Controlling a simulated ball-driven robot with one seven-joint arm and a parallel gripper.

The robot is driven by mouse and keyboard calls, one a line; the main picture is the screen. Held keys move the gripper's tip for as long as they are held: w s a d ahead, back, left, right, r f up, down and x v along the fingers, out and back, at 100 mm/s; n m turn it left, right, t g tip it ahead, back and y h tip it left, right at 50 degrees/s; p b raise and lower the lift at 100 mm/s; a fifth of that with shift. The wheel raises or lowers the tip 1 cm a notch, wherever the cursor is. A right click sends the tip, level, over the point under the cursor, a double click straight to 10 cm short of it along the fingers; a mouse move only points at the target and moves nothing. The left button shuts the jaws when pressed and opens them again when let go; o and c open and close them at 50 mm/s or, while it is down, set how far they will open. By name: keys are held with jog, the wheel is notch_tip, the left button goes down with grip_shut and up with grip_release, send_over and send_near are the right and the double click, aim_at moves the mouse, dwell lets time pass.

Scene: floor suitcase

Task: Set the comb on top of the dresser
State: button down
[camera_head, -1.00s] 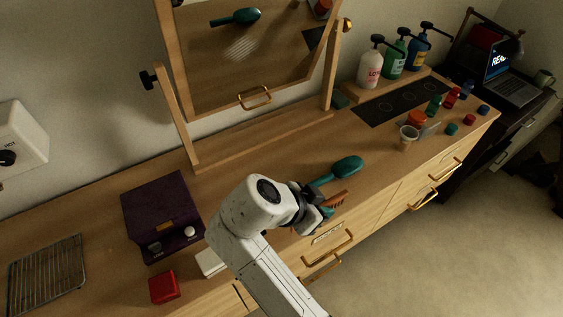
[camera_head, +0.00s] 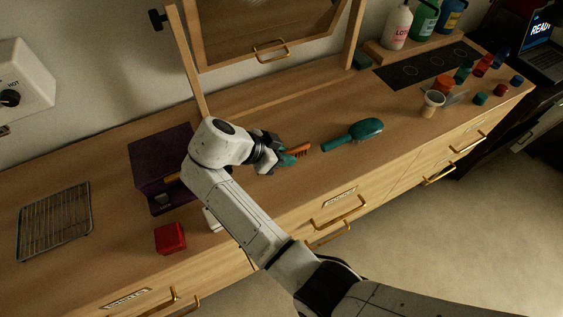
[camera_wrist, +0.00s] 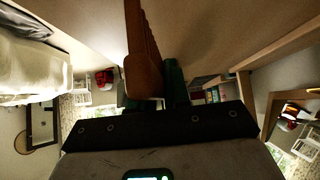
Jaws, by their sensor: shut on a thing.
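The orange-brown comb (camera_head: 301,148) is in my gripper (camera_head: 290,153), held over the dresser top (camera_head: 225,285) between the purple box and the teal hairbrush. In the wrist view the comb (camera_wrist: 143,60) stands up from between the teal fingers, teeth side toward the right. My gripper (camera_wrist: 150,95) is shut on it. I cannot tell from these views whether the comb touches the wood. Part of the comb is hidden by the fingers.
A teal hairbrush (camera_head: 355,135) lies just right of the comb. A purple box (camera_head: 150,150) stands left, with a red box (camera_head: 170,238) and a wire rack (camera_head: 54,222) nearby. A mirror stand (camera_head: 187,65) rises behind. Bare wood lies behind my gripper.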

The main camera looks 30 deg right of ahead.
aim_at(281, 170)
jog(key=shift+w+a+f, duration=0.15)
jog(key=shift+w+f, duration=0.25)
jog(key=shift+f, duration=0.35)
jog(key=shift+f+p, duration=0.55)
jog(key=shift+f, duration=0.8)
jog(key=c, duration=1.1)
grip_release()
jog(key=shift+r, duration=0.1)
jog(key=b+v, duration=0.1)
jog(key=v, duration=1.1)
jog(key=shift+b, duration=0.3)
